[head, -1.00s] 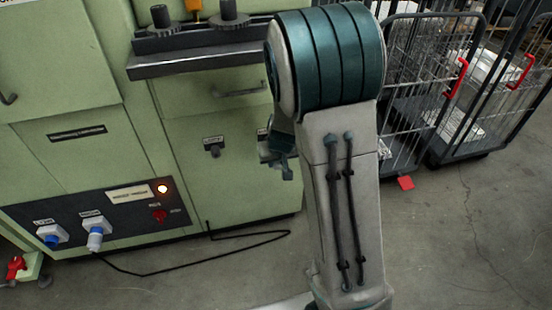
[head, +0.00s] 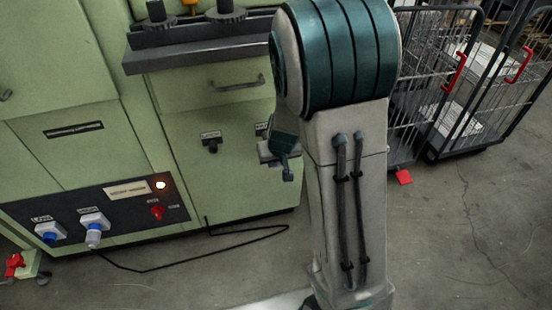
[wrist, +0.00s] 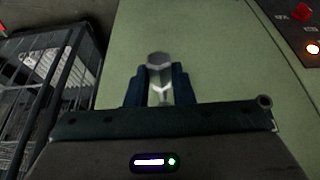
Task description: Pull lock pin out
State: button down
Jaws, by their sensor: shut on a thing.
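A silver, rounded metal piece, which looks like the lock pin (wrist: 158,61), shows between my two dark fingers in the wrist view. My gripper (wrist: 157,86) is shut on it, in front of a plain green panel. I cannot tell whether the pin's far end is still in the panel. In the head view my gripper (head: 284,160) shows only in part beside my arm, in front of the green cabinet (head: 235,180); the pin is hidden there. A black knob (head: 211,144) under a small label is on the cabinet door, left of my gripper.
A dark shelf (head: 195,53) juts from the cabinet above. Low left is a control panel with a lit lamp (head: 161,185), a red knob (head: 157,212) and blue-white plugs (head: 93,228). A black cable (head: 190,263) lies on the floor. Wire carts (head: 455,125) stand right.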

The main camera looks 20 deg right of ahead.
jog(key=s, duration=0.8)
jog(key=shift+s, duration=0.2)
